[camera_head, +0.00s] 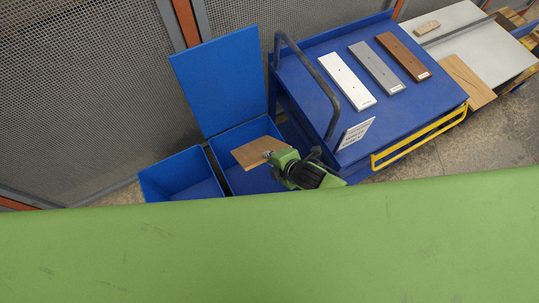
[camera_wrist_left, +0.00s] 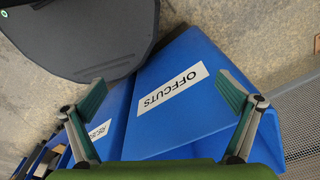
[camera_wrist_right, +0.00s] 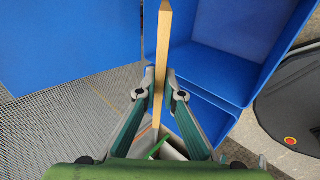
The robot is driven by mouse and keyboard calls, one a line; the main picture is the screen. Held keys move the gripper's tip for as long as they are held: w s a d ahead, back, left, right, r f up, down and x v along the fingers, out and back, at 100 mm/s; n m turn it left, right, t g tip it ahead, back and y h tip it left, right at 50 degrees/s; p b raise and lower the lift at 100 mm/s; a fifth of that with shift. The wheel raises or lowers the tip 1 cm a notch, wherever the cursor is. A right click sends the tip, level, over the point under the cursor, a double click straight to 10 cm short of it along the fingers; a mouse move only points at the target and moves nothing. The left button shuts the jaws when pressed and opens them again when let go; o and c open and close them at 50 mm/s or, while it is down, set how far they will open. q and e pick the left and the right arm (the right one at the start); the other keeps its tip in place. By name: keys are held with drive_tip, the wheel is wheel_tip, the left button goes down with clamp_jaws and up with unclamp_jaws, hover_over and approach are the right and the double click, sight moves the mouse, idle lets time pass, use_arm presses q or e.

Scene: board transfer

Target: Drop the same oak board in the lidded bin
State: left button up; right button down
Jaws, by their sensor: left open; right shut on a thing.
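My right gripper (camera_head: 276,158) is shut on the oak board (camera_head: 253,152), which it holds over the mouth of the lidded bin (camera_head: 236,134). That blue bin's lid (camera_head: 220,85) stands raised at its back. In the right wrist view the board (camera_wrist_right: 163,40) shows edge-on between the fingers of the right gripper (camera_wrist_right: 160,80), with blue bin walls to its right. My left gripper (camera_wrist_left: 160,85) is open and empty in the left wrist view, near a blue surface labelled OFFCUTS (camera_wrist_left: 171,89). It is not in the head view.
A second, open blue bin (camera_head: 160,172) stands left of the lidded one. A blue cart (camera_head: 310,75) with a dark handle carries white (camera_head: 347,80), grey (camera_head: 377,67) and brown (camera_head: 403,56) boards. Mesh fencing (camera_head: 90,90) stands behind the bins.

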use_arm(q)
wheel_tip(320, 180, down, 9)
drive_tip(key=s+b, duration=0.1)
drive_tip(key=b, duration=0.7)
drive_tip(key=shift+s, duration=0.3)
use_arm(e)
wheel_tip(320, 180, down, 12)
drive_tip(key=shift+r, duration=0.15)
use_arm(q)
drive_tip(key=shift+a, duration=0.1)
